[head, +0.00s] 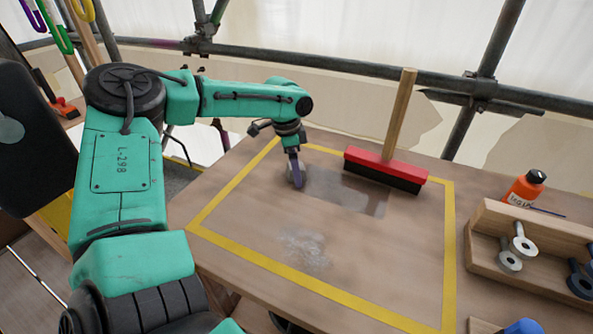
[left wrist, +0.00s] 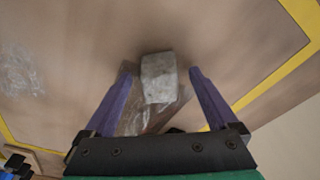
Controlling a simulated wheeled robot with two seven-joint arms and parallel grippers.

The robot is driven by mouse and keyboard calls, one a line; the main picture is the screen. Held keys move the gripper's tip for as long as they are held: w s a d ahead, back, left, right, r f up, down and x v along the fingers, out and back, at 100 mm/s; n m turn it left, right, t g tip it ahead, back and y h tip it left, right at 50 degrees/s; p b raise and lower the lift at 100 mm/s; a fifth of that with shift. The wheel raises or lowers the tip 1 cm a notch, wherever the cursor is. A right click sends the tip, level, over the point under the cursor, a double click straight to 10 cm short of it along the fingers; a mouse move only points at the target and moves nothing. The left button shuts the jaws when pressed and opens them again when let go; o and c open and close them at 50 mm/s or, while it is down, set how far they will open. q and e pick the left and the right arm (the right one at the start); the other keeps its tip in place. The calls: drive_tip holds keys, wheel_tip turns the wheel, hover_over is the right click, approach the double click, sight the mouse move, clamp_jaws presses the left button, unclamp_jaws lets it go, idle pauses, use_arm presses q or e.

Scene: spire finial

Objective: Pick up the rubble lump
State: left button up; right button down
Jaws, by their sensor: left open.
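The rubble lump (left wrist: 158,77) is a small grey, rough block on the wooden table. In the left wrist view it sits between the tips of the two purple fingers of my left gripper (left wrist: 160,72), with a gap on each side. In the head view the lump (head: 301,173) is partly hidden behind the purple fingers of my left gripper (head: 296,180), which point down at it. My left gripper is open and holds nothing. My right gripper is not in view.
A yellow tape border (head: 449,250) frames the work area on the table. A red brush (head: 386,170) with an upright wooden handle stands behind a dark damp patch. An orange bottle (head: 524,190) and a wooden rack (head: 485,225) with metal parts stand at right. Pale dust marks the middle.

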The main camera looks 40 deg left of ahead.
use_arm(q)
drive_tip(key=c, duration=1.3)
clamp_jaws()
